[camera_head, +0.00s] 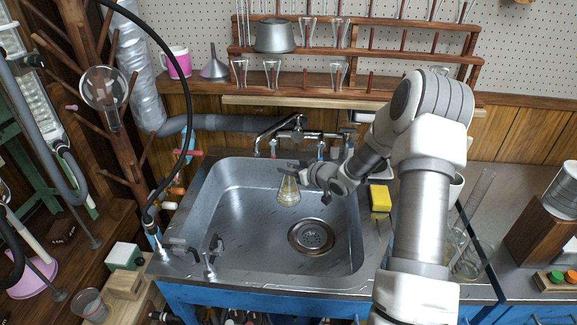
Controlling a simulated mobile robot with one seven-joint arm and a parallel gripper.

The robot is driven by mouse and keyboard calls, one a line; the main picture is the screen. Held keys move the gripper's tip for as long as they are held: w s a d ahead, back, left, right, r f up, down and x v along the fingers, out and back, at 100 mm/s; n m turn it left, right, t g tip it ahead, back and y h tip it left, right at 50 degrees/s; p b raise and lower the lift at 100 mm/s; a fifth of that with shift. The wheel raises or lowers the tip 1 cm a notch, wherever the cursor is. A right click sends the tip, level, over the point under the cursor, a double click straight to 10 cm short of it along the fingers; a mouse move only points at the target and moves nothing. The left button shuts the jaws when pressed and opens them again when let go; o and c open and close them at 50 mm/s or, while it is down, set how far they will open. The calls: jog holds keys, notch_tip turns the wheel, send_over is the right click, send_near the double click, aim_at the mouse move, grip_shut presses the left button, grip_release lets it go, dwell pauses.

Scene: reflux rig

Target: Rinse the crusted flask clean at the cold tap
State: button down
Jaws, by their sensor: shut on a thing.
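The flask looks roughly upright; details of any crust are too small to tell. The tap (291,128) stands at the back of the sink, with its spout behind and above the flask. I cannot tell whether water runs. The steel sink (240,245) has a round drain (311,237) right of its middle.
A yellow sponge (380,197) lies on the sink's right edge. A wooden drying rack (355,60) with glassware and a metal pot (274,36) is on the back wall. A black hose (188,110) hangs at the left. Glass vessels (466,262) stand on the right counter, partly behind my arm.

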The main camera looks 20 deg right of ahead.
aim_at(289, 199)
notch_tip(289, 199, down, 13)
jog(key=b, duration=0.9)
jog(key=shift+f+b, duration=0.2)
jog(key=shift+b, duration=0.1)
jog(key=w+a+f+b, duration=0.1)
jog(key=w+a+b, duration=0.3)
jog(key=a, duration=0.4)
jog(key=shift+w+a, duration=0.3)
jog(key=shift+w, duration=0.3)
jog(key=shift+f, duration=0.15)
jog(key=c, duration=0.5)
grip_release()
jog(key=shift+c, duration=0.2)
jog(key=shift+s+d, duration=0.1)
